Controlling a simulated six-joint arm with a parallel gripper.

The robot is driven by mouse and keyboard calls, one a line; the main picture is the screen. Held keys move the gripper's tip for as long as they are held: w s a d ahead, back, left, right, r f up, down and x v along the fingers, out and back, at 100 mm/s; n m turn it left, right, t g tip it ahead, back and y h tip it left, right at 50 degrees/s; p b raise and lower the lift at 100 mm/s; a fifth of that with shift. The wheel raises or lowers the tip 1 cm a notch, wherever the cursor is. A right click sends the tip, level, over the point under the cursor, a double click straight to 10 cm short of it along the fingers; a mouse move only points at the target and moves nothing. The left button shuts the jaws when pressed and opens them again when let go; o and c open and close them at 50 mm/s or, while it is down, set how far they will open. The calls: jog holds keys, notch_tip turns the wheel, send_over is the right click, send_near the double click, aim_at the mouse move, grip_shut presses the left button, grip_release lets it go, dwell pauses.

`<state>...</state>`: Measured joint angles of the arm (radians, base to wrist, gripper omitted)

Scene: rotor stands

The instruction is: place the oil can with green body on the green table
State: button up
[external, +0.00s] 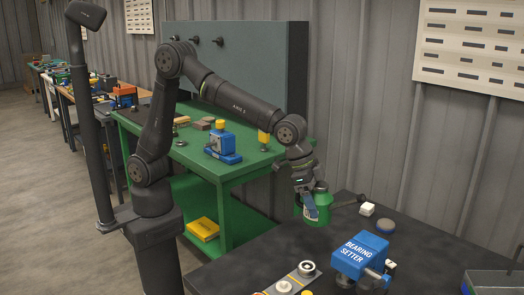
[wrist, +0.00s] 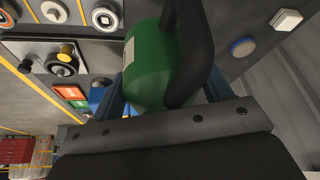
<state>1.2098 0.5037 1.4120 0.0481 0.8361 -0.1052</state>
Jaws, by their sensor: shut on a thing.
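The oil can with green body (external: 318,208) is in my gripper (external: 311,200) near the left edge of the dark table. In the wrist view the green can (wrist: 148,65) fills the middle, with its black handle in front and the blue fingers on either side of it. My gripper is shut on the can. I cannot tell whether the can touches the dark table or hangs just above it. The green table (external: 188,152) stands behind and to the left, with bare top around its near edge.
The dark table (external: 265,258) holds a blue bearing setter (external: 362,255), a white block (external: 367,209), a dark round piece with a blue top (external: 385,226) and round fittings. On the green table are a blue device (external: 223,145), a yellow-topped piece (external: 264,140) and small blocks. A yellow box (external: 203,229) lies on its lower shelf.

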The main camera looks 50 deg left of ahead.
jog(key=r, duration=0.3)
jog(key=w+r, duration=0.1)
jog(key=r, duration=0.1)
jog(key=shift+a+r, duration=0.2)
jog(key=shift+r, duration=0.15)
jog(key=w+a+n+t+y, duration=0.35)
jog(key=w+a+n, duration=1.05)
jog(key=w+a, duration=1.5)
jog(key=w+a+n+g+y, duration=0.1)
jog(key=w+a+n+y, duration=0.2)
jog(key=a, duration=0.5)
jog(key=w+a+n+g, duration=0.1)
jog(key=w+a+n, duration=0.25)
jog(key=a, duration=0.35)
jog(key=n+g+y, duration=0.2)
jog(key=n+g, duration=0.4)
jog(key=n, duration=1)
send_over(198, 139)
jog(key=shift+h, duration=0.25)
notch_tip(198, 139, down, 13)
jog(key=shift+r, duration=0.1)
jog(key=shift+f+t, duration=0.25)
jog(key=shift+f, duration=1.4)
